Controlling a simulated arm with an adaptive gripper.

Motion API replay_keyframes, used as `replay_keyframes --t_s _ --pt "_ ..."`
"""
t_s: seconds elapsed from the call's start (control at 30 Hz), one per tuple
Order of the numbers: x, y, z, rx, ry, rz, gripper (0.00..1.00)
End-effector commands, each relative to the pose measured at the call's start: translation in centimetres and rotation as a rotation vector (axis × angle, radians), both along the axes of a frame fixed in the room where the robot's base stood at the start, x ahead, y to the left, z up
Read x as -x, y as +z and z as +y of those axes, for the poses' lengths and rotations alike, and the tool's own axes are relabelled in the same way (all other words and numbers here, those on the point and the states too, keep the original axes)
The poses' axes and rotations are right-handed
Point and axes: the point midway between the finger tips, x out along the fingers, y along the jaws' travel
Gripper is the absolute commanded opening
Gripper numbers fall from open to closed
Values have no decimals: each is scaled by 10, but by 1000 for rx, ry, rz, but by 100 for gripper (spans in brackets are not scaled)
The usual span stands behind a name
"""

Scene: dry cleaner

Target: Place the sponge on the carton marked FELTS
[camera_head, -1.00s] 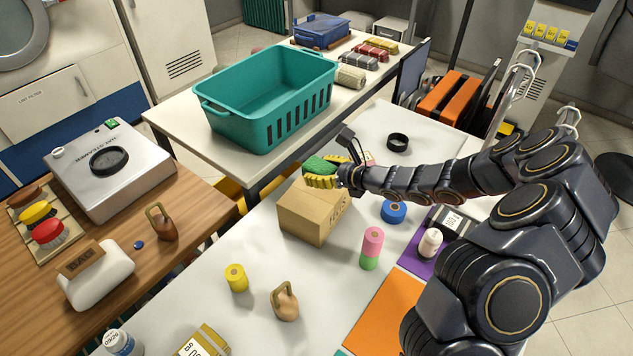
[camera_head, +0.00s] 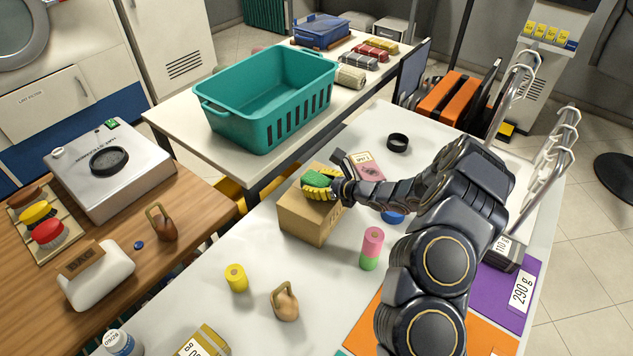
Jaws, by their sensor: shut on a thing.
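The green sponge (camera_head: 316,179) is between the yellow ribbed fingers of my gripper (camera_head: 319,186), which is shut on it. The brown cardboard carton (camera_head: 307,222) stands on the white table. Its FELTS lettering, readable a second ago on its right face, is not readable now. The sponge and fingers are over the carton's top, near its back edge, and hide part of it. I cannot tell whether the sponge touches the carton or is slightly above it.
A teal basket (camera_head: 265,125) stands on the table behind. Near the carton are a pink-and-green roll (camera_head: 371,248), a blue roll (camera_head: 392,218), a yellow roll (camera_head: 236,277), a black ring (camera_head: 397,142), a pink box (camera_head: 367,167) and a tan weight (camera_head: 285,303).

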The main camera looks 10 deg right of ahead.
Motion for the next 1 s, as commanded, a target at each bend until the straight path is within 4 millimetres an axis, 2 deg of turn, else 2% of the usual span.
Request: replay_keyframes --t_s 0.13,0.17,0.2,0.6,0.77,1.0 --pt "0 -4 0 0 0 1 30" --pt "0 -3 0 0 -2 2 62" --pt "0 -3 0 0 -1 1 79" --pt "0 1 -1 0 -1 0 79" --pt "16 10 -18 -3 -7 2 79" --pt "51 30 -52 -2 -6 -1 79"
